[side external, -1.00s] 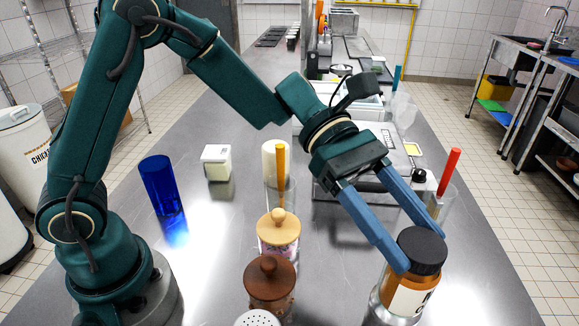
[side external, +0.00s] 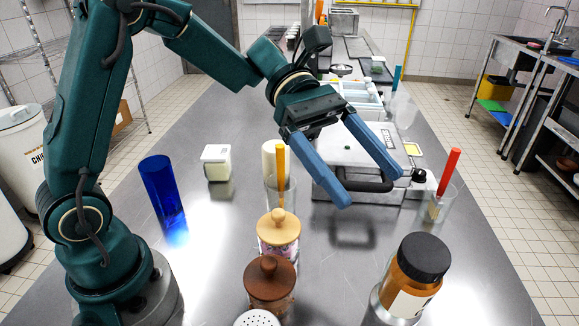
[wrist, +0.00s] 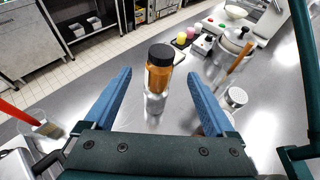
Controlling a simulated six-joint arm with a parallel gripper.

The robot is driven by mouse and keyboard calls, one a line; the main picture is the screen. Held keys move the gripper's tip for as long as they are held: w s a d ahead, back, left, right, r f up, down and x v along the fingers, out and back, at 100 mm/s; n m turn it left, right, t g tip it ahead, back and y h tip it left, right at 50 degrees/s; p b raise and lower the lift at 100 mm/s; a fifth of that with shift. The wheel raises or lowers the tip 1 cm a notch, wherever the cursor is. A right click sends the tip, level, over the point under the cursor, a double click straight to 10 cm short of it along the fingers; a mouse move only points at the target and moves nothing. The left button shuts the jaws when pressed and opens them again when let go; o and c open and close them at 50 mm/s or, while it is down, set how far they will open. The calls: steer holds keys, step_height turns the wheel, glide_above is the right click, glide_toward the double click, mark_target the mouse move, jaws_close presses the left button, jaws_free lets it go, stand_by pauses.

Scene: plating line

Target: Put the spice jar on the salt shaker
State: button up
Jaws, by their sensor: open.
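The spice jar (side external: 404,287), orange with a black lid and a pale label, stands at the front right in the side view. It also shows upright in the wrist view (wrist: 159,76). It appears to rest on a shiny metal cylinder (wrist: 155,106), apparently the salt shaker, whose top is hidden under the jar. My gripper (side external: 367,187) is open and empty, up and back from the jar, and touches nothing. In the wrist view the jar shows between the two blue fingers but beyond them.
A perforated-top shaker (side external: 257,319), a brown-lidded jar (side external: 270,284) and a wooden-lidded jar (side external: 278,231) stand front centre. A blue glass (side external: 162,186) is at left. A glass holding a red-handled brush (side external: 437,206) is at right.

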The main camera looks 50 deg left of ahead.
steer(key=s+a+f+m+t+y, duration=0.2)
steer(key=s+a+m+t+y, duration=0.1)
steer(key=s+a+m+y, duration=0.3)
steer(key=s+a+f+m+t+y, duration=0.2)
steer(key=s+a+m+y, duration=0.3)
steer(key=m, duration=0.6)
steer(key=a+t+y, duration=0.1)
steer(key=a+y, duration=0.1)
steer(key=a, duration=0.1)
steer(key=shift+s+f+t, duration=0.3)
steer(key=shift+s+f, duration=0.1)
